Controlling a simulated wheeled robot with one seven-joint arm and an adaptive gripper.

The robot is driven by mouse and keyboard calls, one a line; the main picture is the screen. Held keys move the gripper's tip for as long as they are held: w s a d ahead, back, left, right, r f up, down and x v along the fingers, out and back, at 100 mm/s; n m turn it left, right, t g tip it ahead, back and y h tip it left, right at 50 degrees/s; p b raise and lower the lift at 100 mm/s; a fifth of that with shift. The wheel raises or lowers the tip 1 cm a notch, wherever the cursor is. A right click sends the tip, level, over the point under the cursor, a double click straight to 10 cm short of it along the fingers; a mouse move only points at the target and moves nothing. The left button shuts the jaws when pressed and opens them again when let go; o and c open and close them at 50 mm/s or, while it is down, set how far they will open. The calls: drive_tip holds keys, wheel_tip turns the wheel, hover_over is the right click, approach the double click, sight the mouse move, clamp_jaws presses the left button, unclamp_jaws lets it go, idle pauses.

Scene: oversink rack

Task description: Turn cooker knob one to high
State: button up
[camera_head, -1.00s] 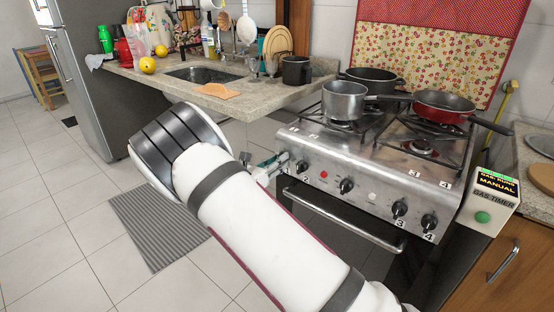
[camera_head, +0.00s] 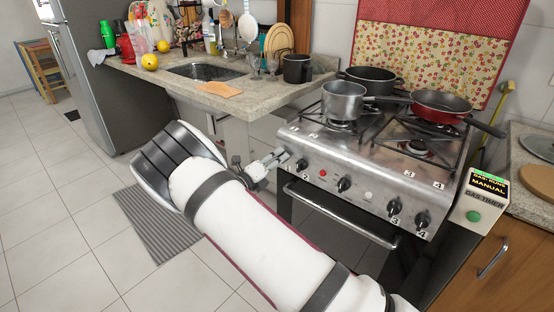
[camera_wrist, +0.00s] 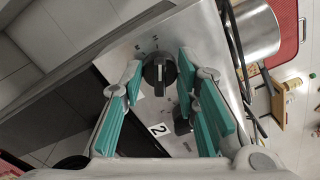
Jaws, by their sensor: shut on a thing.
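Knob one (camera_wrist: 158,73) is a round black cooker knob with a pale pointer line, set on the steel front panel (camera_wrist: 125,57). It sits between the teal-padded fingers of my gripper (camera_wrist: 160,69), which is shut on it in the wrist view. The pointer line runs roughly up and down in that picture. In the head view my gripper (camera_head: 277,160) reaches the left end of the cooker front, and its fingers hide knob one. Knob two (camera_head: 302,165) is just right of it, and in the wrist view it (camera_wrist: 182,124) is partly hidden behind a finger beside the "2" label.
More knobs line the cooker front, including knob three (camera_head: 394,207) and knob four (camera_head: 423,219). An oven handle (camera_head: 340,216) runs below. A steel pot (camera_head: 343,102) and a red pan (camera_head: 440,105) stand on top. A gas timer box (camera_head: 478,197) is at the right.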

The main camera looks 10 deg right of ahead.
drive_tip(key=shift+n, duration=0.6)
drive_tip(key=shift+a, duration=0.1)
drive_tip(key=o, duration=1.1)
drive_tip(key=shift+o, duration=0.2)
drive_tip(key=v, duration=1.2)
